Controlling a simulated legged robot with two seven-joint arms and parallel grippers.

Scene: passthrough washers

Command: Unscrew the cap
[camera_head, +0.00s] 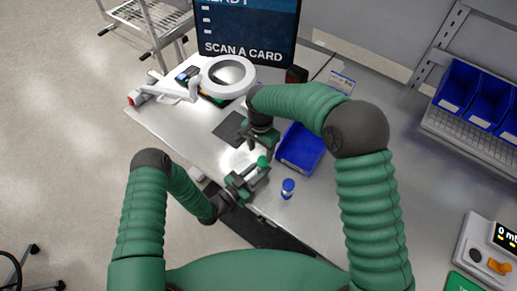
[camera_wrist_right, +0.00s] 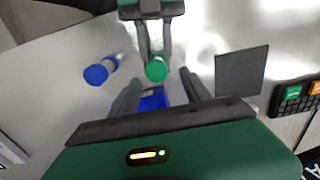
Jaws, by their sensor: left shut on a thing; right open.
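A container with a green cap (camera_head: 263,162) is held by my left gripper (camera_head: 256,171); its body is mostly hidden by the fingers. In the right wrist view the left fingers (camera_wrist_right: 153,48) close around it just behind the green cap (camera_wrist_right: 156,69). My right gripper (camera_head: 261,147) is open and comes from above, just beyond the cap. In the right wrist view its two fingers (camera_wrist_right: 161,86) stand apart on either side below the cap; I see no clear contact.
A blue bin (camera_head: 301,148) lies close to the right gripper. A dark square pad (camera_head: 231,128) and a ring lamp (camera_head: 228,76) are behind. The front table edge is near the left gripper.

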